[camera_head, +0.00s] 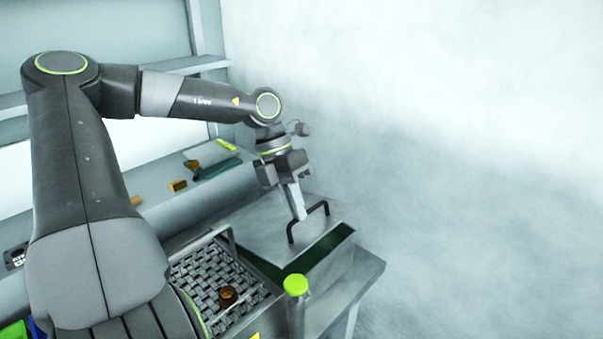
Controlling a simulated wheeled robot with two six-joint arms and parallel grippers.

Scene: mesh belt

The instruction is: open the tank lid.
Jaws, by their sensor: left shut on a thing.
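The tank (338,262) is a grey box with a dark green inside, standing on the bench at the centre right. Its grey lid (262,232) has a black bar handle (318,211) on top. The lid leaves a strip of the inside uncovered along its near side. My left gripper (300,215) points down at the handle and is shut on it; the exact contact is small in the picture. My right gripper is not in view.
A mesh basket (212,274) with a small brown round piece (228,295) is left of the tank. A green-capped post (295,286) stands in front. Small yellow-brown blocks (178,186) and a dark green tray (212,169) lie behind.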

